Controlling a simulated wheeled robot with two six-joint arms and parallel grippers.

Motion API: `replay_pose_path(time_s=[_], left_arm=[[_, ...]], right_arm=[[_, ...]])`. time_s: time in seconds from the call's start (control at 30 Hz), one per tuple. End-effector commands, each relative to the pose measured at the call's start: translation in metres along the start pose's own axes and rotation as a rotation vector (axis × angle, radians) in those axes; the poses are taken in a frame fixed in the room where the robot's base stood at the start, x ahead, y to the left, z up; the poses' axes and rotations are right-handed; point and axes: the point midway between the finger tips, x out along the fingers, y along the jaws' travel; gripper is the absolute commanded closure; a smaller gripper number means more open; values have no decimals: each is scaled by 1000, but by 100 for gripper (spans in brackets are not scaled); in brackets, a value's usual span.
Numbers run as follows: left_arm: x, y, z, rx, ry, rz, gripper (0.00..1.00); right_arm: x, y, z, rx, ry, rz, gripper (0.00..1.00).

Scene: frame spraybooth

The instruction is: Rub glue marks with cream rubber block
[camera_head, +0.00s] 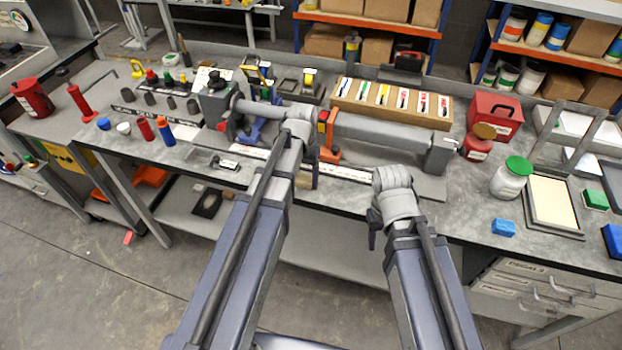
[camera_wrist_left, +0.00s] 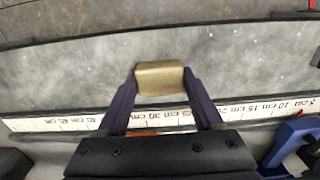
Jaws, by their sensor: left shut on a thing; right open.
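In the left wrist view my left gripper (camera_wrist_left: 160,88) is shut on a tan-cream block (camera_wrist_left: 160,77). It holds the block in front of a grey surface (camera_wrist_left: 60,85) with small pale specks; I cannot tell whether the block touches it or which specks are glue. In the head view my left arm hides most of that gripper; a small tan patch (camera_head: 306,181) shows beside the arm. My right gripper (camera_head: 372,238) is partly hidden by its arm near the bench's front edge, with dark fingers hanging down and nothing seen in them.
A grey tube (camera_head: 385,138) lies across the bench behind my arms. A white ruler (camera_head: 345,173) runs along the bench. Red and blue bottles (camera_head: 165,132) stand left. A green-lidded jar (camera_head: 510,180), a framed cream panel (camera_head: 553,203) and a blue block (camera_head: 503,228) are right.

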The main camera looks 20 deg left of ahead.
Motion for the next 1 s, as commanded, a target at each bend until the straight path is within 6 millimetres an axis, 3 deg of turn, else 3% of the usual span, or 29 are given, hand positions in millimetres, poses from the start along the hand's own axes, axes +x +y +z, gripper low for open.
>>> replay_pose_path(time_s=[0.37, 1.0], left_arm=[[-4, 0, 0, 1, 1, 1, 77], [-62, 1, 0, 1, 0, 2, 77]], right_arm=[[-4, 0, 0, 0, 0, 0, 50], [-61, 6, 4, 0, 0, 0, 50]])
